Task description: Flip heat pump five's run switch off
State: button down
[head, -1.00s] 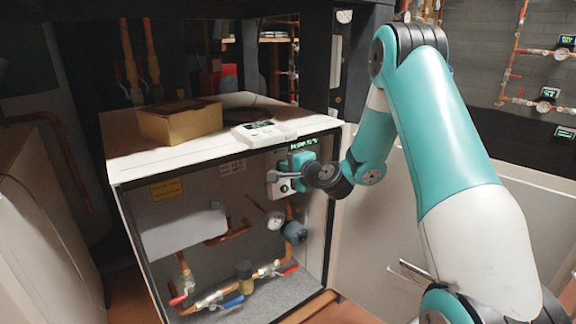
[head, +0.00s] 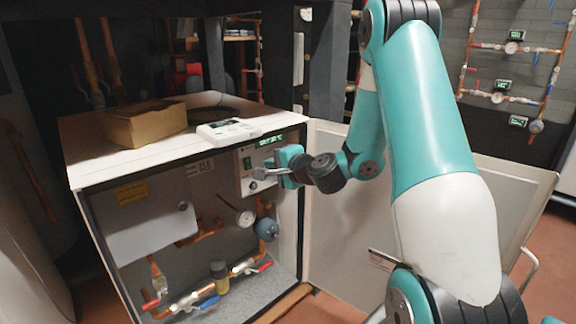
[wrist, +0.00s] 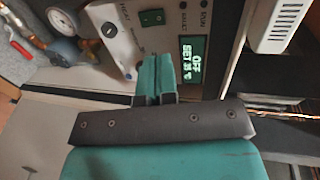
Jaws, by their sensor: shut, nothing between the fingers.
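The open heat pump cabinet (head: 135,168) stands at left in the head view. Its control panel (head: 246,185) is at the upper right of the opening.
A cardboard box (head: 145,124) and a white handheld device (head: 228,130) sit on the cabinet top. The open cabinet door (head: 345,225) stands to the right, behind my arm. Pipes, a gauge (head: 245,217) and valves with red and blue handles (head: 208,302) fill the cabinet below.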

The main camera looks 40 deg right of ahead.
jog(key=v, duration=0.2)
jog(key=r+v, duration=0.1)
jog(key=v, duration=0.2)
jog(key=shift+r, duration=0.1)
jog(key=shift+a, duration=0.1)
dwell(0.3)
jog(key=s+a+r+n+g+y, duration=0.1)
jog(key=s+a+n+g+y, duration=0.25)
jog(key=a+n, duration=0.55)
jog(key=s+a+r+n+g+y, duration=0.15)
jog(key=a+n+g+y, duration=0.3)
jog(key=a, duration=0.75)
jog(key=s+a+n+g+h, duration=0.2)
jog(key=s+a+n+g, duration=0.3)
jog(key=s, duration=0.4)
jog(key=s+a+n+g+h, duration=0.2)
jog(key=s+n, duration=0.4)
jog(key=s, duration=0.4)
notch_tip(320, 180, up, 33)
jog(key=p, duration=3.2)
